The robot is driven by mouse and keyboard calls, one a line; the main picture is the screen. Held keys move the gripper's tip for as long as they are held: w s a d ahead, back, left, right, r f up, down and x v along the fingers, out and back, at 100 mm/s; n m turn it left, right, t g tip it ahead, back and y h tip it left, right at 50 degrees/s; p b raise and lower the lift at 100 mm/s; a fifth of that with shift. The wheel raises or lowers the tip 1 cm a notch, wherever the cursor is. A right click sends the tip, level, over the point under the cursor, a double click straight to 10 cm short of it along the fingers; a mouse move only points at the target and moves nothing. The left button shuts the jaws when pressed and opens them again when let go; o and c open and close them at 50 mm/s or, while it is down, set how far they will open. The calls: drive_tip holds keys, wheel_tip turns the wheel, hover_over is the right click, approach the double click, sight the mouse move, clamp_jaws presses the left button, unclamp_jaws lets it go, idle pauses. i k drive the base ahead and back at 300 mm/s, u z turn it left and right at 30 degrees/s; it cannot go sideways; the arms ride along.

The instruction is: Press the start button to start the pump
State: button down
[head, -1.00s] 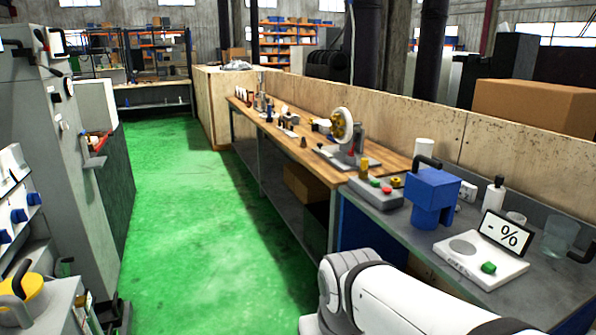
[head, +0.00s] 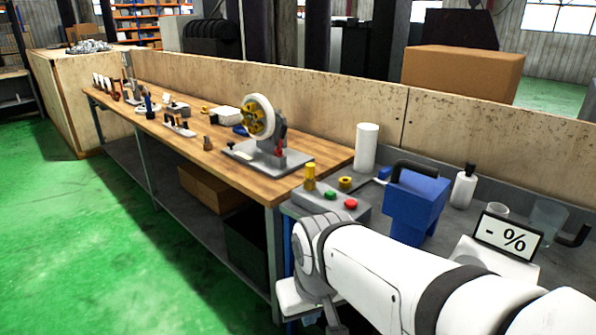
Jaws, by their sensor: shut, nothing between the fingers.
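A grey control box (head: 318,205) sits at the near left end of the grey bench. On its top are a green button (head: 330,195) and a red button (head: 351,204), with a yellow post (head: 310,175) at its left. Neither button carries a label I can read. A blue body with a black handle (head: 416,208) stands just right of the box; I cannot tell whether it is the pump. My gripper (head: 332,318) shows only in part at the bottom edge, below my white arm. It is shut and empty, lower in the picture than the box and apart from the buttons.
A scale with a display (head: 506,237), a white bottle (head: 463,188) and a clear jug (head: 547,218) stand to the right. A white cylinder (head: 366,148) stands behind the box. A wheel stand (head: 268,153) is on the wooden bench (head: 215,160). The green floor (head: 90,240) is clear.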

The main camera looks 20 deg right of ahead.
sight(330, 195)
drive_tip(key=z, duration=0.45)
drive_tip(key=i, duration=0.65)
drive_tip(key=z, duration=0.45)
drive_tip(key=k, duration=0.95)
drive_tip(key=z, duration=0.15)
drive_tip(key=i, duration=0.95)
drive_tip(key=u, duration=0.05)
